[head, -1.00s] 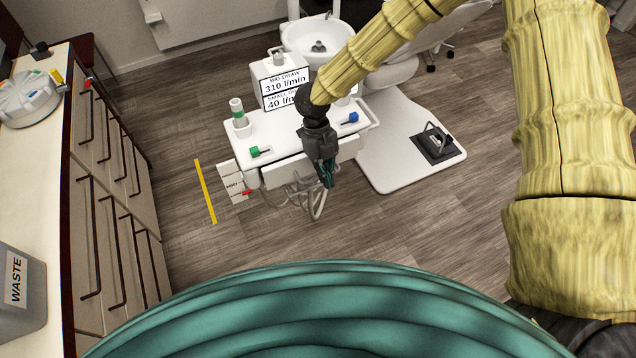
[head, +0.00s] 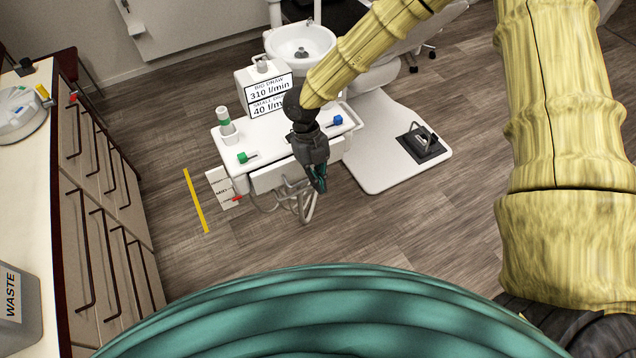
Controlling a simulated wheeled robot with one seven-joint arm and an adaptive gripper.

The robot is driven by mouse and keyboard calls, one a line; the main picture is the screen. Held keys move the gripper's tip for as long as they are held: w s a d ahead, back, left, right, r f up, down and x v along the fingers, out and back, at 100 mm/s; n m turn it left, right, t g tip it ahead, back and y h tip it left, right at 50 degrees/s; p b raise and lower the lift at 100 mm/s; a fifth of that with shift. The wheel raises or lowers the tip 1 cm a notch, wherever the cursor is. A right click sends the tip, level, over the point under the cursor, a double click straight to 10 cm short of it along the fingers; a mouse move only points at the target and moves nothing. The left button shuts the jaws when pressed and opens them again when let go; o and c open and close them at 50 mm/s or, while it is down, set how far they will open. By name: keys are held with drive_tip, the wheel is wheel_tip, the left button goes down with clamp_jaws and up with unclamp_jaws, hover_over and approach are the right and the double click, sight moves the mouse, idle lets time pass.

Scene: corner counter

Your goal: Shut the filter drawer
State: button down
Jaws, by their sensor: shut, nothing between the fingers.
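The white dental unit (head: 287,137) stands on the floor at the centre of the head view. Below its top, a white drawer-like front (head: 268,180) juts out toward me; I take it for the filter drawer, but I cannot tell how far out it is. My gripper (head: 319,187) is shut and empty. It points down in front of the right part of this front and hides some of it. I cannot tell whether it touches it.
Grey hoses (head: 305,205) hang under the unit near my gripper. A drawer cabinet (head: 95,220) lines the left. The wooden floor (head: 400,225) in front is clear.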

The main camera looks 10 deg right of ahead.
drive_tip(key=b+v, duration=0.2)
drive_tip(key=v, duration=0.5)
drive_tip(key=shift+w+d+r, duration=0.2)
drive_tip(key=shift+r, duration=0.1)
